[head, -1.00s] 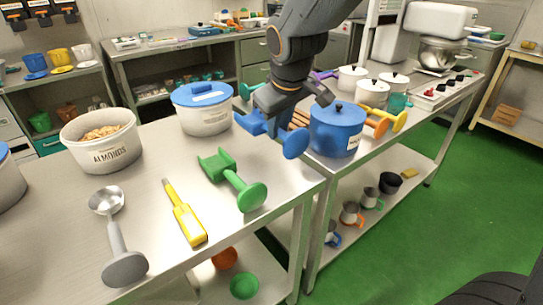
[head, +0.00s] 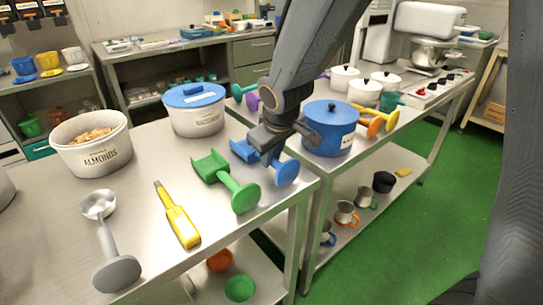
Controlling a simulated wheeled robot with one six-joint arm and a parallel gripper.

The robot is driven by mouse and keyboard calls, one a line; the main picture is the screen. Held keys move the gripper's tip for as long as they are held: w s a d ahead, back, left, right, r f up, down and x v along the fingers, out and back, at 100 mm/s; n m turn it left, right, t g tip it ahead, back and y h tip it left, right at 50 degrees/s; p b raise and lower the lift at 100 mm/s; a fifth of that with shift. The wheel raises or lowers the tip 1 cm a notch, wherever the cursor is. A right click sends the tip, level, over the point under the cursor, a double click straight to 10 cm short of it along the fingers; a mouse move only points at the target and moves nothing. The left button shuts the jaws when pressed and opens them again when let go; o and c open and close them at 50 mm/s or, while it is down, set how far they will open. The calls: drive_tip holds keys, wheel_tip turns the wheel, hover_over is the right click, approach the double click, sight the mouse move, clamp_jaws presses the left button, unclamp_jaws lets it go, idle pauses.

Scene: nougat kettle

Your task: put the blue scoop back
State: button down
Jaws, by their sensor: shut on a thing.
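The blue scoop (head: 286,174) is in my gripper (head: 268,150) at the right edge of the front table. Its handle lies between the fingers. The flat-bottomed scoop end points up and left, and the round blue end points to the lower right. The scoop is just right of the green scoop (head: 243,197), roughly parallel to it. It is low over the tabletop (head: 150,190); I cannot tell whether it touches. My gripper hides the middle of the handle.
A yellow tool (head: 181,222) and a grey scoop (head: 106,240) lie to the left on the same table. An almonds tub (head: 95,150) and a blue-lidded white tub (head: 196,115) stand behind. A blue pot (head: 330,130) stands close right on the adjoining table.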

drive_tip(key=c, duration=1.6)
unclamp_jaws()
drive_tip(key=shift+f, duration=0.1)
drive_tip(key=shift+r, duration=0.35)
drive_tip(key=a+p+v, duration=0.1)
drive_tip(key=v, duration=1)
drive_tip(key=s+d+f+m+g, duration=0.1)
drive_tip(key=s+d+f+m, duration=0.1)
drive_tip(key=s+d+f, duration=0.2)
drive_tip(key=s+d+f+m+g, duration=0.2)
drive_tip(key=s+d+f+m, duration=0.1)
drive_tip(key=s+d+f, duration=0.1)
drive_tip(key=s+d+f+m+g, duration=0.2)
drive_tip(key=s+d+f, duration=0.2)
drive_tip(key=s+d, duration=0.1)
drive_tip(key=shift+s+d+f+h, duration=0.1)
drive_tip(key=shift+d+h, duration=0.3)
drive_tip(key=shift+d, duration=0.5)
